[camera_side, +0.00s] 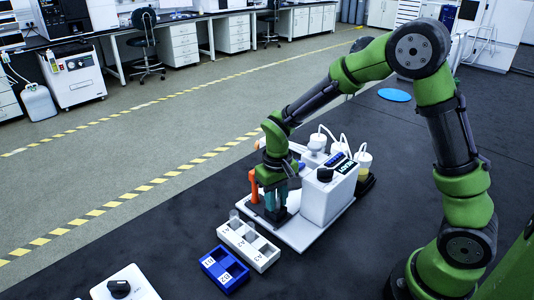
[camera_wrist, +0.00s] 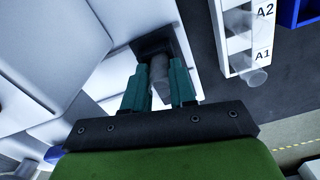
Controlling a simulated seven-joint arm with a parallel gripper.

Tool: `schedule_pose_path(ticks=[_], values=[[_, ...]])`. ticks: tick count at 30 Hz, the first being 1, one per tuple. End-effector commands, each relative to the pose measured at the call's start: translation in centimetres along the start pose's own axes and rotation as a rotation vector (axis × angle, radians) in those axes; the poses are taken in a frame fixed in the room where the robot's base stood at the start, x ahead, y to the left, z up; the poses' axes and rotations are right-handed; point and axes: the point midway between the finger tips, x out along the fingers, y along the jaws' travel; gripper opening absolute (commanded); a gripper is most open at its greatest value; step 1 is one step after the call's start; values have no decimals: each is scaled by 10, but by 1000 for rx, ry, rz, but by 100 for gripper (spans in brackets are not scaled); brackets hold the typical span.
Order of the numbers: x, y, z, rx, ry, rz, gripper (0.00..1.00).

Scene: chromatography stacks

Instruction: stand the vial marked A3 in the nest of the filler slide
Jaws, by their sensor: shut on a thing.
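My gripper (camera_wrist: 160,92) is shut on a grey, clear-looking vial (camera_wrist: 159,70), held between its two teal fingers; no marking on this vial is readable. The vial's far end meets a dark block (camera_wrist: 150,42), which looks like the nest of the filler slide. I cannot tell whether the vial is seated in it or just above it. In the side view my gripper (camera_side: 277,197) points down over the same dark block (camera_side: 274,215) on the white base plate, and its fingers hide the vial.
A white rack (camera_side: 262,262) holds two clear vials, at A1 and A2 in the wrist view; its right slot looks empty. A blue rack (camera_side: 222,284) marked B1 and B2 lies in front. The white machine (camera_side: 328,198) stands close right of my gripper, an orange part (camera_side: 254,187) close left.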

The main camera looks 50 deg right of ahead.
Motion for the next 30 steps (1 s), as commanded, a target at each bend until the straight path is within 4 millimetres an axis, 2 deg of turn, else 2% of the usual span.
schedule_pose_path(ticks=[4,5,10,20,30], values=[[0,0,0,0,0,0,0],[0,0,0,0,0,0,30],[0,0,0,0,0,0,55],[-3,0,0,0,2,-1,55],[-30,0,-1,0,3,-1,55]])
